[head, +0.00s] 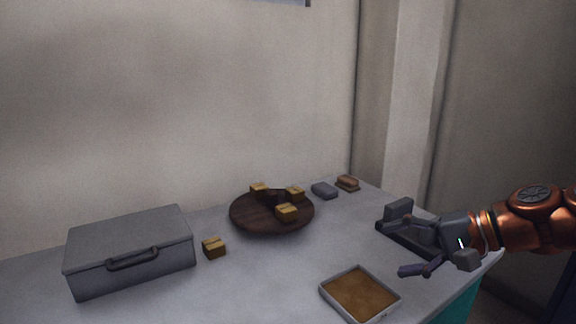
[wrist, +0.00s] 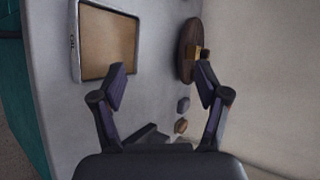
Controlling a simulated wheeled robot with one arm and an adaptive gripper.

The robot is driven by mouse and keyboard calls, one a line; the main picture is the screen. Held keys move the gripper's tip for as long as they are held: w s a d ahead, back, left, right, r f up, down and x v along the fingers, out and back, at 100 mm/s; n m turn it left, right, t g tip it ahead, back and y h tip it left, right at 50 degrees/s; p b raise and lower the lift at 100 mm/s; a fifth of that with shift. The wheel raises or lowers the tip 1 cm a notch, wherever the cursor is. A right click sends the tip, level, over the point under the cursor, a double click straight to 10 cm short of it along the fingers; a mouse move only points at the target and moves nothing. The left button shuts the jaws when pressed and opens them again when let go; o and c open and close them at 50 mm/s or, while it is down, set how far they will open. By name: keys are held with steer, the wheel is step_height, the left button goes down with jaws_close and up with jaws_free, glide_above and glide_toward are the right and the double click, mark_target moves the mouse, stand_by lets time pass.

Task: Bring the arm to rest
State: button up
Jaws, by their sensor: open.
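My gripper (head: 404,240) is at the right side of the table in the head view, at the end of my copper-coloured arm. In the wrist view its two dark fingers (wrist: 162,88) are spread wide with nothing between them. It is above the table, near a dark stand-like object (head: 402,238) that it partly hides.
The table (head: 270,285) bears a grey case (head: 130,250), a small yellow-brown block (head: 213,247), a round dark board (head: 262,222) with several such blocks, a tray (head: 360,294), a grey piece (head: 324,190) and a brown piece (head: 347,183). A wall stands behind.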

steer(key=s+a+r+n+g+h+p, duration=0.2)
steer(key=s+a+n+g+h+p, duration=0.3)
steer(key=s+a+p, duration=0.6)
steer(key=s+d+r+n+g+h+p, duration=0.2)
steer(key=s+d+h+p, duration=0.3)
steer(key=s+d+p, duration=0.3)
steer(key=s+p, duration=0.3)
steer(key=s, duration=0.3)
steer(key=shift+d+r+h, duration=0.15)
steer(key=shift+r+h, duration=0.15)
